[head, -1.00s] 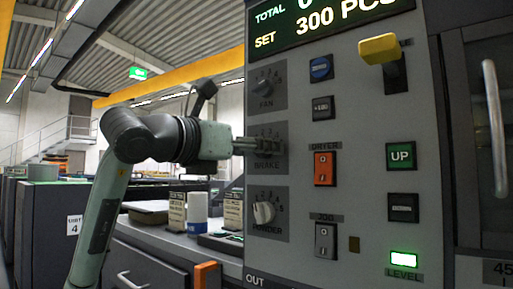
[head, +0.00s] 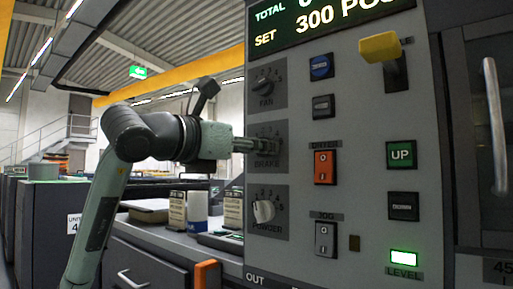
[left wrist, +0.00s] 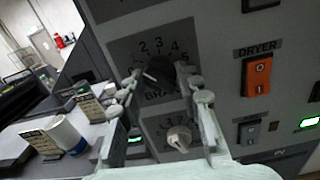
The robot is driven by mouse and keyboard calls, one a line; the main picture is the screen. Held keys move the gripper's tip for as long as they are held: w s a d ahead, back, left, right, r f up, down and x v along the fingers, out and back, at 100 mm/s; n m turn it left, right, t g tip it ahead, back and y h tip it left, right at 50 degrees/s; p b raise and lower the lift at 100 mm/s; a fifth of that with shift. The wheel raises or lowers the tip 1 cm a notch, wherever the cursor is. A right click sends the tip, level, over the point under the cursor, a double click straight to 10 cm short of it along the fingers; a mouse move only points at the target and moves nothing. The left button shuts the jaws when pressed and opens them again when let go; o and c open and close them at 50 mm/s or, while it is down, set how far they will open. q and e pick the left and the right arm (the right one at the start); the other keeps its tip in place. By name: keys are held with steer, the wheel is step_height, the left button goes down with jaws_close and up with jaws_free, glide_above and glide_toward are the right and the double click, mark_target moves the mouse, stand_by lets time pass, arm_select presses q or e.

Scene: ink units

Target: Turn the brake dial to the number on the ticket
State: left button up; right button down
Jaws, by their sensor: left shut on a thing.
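The brake dial (left wrist: 158,70) is a black knob on a dark square plate, with numbers around its upper edge. In the left wrist view a pale mark shows on the knob's left side; the exact number it meets is unclear. My left gripper (head: 268,146) is shut on the brake dial, one finger on each side, and hides most of it in the head view. Printed cards stand on the counter, one left (head: 178,208) and one right (head: 233,209); their print is too small to read, so I cannot tell which is the ticket. My right gripper is not in view.
The fan dial (head: 263,87) is just above and the powder dial (head: 264,211) just below. The orange dryer switch (head: 325,167), several buttons and a yellow-handled lever (head: 381,47) are to the right. A white and blue cup (head: 197,208) stands between the cards.

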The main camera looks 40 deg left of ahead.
arm_select(q)
steer(key=shift+m+p, duration=0.55)
steer(key=shift+m, duration=5.05)
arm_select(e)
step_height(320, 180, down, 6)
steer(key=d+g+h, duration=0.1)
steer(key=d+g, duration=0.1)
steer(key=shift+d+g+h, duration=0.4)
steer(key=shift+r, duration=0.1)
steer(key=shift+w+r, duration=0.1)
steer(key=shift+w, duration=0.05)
arm_select(q)
steer(key=o, duration=1.2)
steer(key=shift+c, duration=0.2)
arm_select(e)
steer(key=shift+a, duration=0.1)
arm_select(q)
steer(key=shift+s+a, duration=0.1)
